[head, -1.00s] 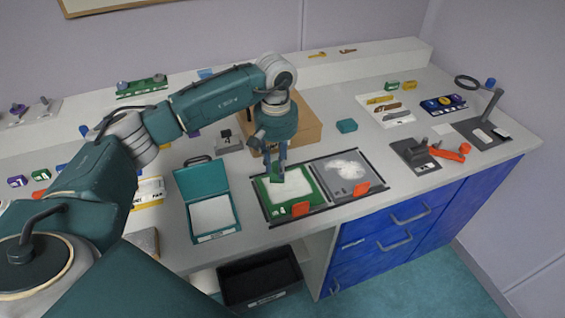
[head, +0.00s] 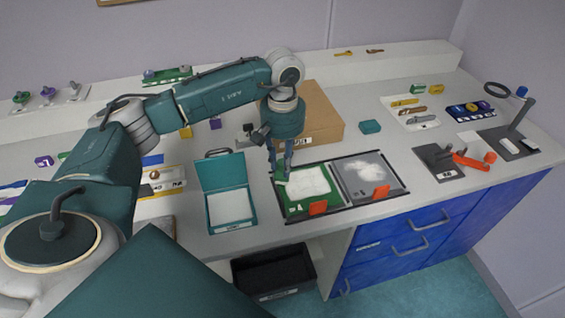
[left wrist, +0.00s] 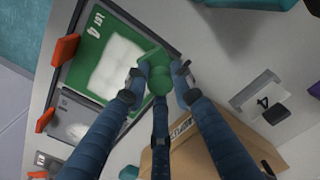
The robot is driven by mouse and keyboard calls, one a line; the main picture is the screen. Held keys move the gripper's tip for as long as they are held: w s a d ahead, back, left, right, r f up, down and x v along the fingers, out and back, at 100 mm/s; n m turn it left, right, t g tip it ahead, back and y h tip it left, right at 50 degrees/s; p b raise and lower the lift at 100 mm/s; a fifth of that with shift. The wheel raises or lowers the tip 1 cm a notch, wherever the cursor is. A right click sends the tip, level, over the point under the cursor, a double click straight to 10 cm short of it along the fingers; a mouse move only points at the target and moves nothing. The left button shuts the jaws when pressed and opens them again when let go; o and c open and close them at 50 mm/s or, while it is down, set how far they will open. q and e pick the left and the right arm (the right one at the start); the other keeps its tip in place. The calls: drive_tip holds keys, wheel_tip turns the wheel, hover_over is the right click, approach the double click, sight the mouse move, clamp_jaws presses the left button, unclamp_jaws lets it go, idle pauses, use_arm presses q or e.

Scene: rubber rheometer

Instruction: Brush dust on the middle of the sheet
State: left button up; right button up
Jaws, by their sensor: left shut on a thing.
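A white sheet (head: 308,183) lies on a green board (head: 294,209) in the left part of a dark-framed tray. In the left wrist view the sheet (left wrist: 115,62) has a soft, uneven white surface, beside a lot label. My left gripper (head: 282,176) points down at the sheet's back-left corner. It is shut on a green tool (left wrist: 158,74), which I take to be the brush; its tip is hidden. I cannot tell whether it touches the sheet. A grey board (head: 385,182) with white powder (head: 363,170) lies to the right. My right gripper is not in view.
Orange tabs (head: 318,208) stand at the boards' front edges. An open teal case (head: 226,188) is to the left. A cardboard box (head: 318,110) stands behind. A black bin (head: 273,272) is below the counter.

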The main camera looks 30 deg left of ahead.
use_arm(q)
drive_tip(key=shift+r+p, duration=1.3)
drive_tip(key=shift+r, duration=1.5)
drive_tip(key=shift+r, duration=0.1)
drive_tip(key=shift+r+p, duration=0.8)
drive_tip(key=shift+r, duration=0.6)
